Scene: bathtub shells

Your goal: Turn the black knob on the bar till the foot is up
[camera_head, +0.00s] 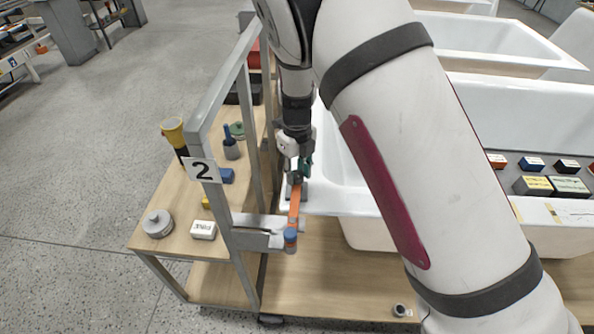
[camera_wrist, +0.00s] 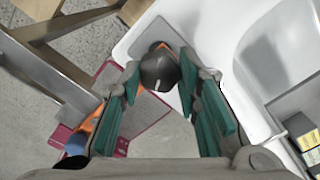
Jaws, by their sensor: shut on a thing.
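The black knob (camera_wrist: 160,68) sits on an orange bar (camera_wrist: 108,125) near the corner of the white tub. My gripper (camera_wrist: 160,84) has its teal fingers on both sides of the knob and is shut on it. In the head view, my gripper (camera_head: 299,165) reaches down over the tub rim, and the knob cannot be made out there. The orange bar (camera_head: 294,208) runs toward the front of the picture from below the gripper. A blue round piece (camera_head: 290,235) is at its near end; it also shows in the wrist view (camera_wrist: 74,144). I cannot tell whether this piece is the foot.
A metal frame (camera_head: 216,120) with a "2" sign (camera_head: 203,170) stands left of my gripper. A wooden table (camera_head: 175,215) holds a round tin (camera_head: 158,223), a white labelled box (camera_head: 203,230) and other small things. The white tub (camera_head: 330,180) lies close on the right.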

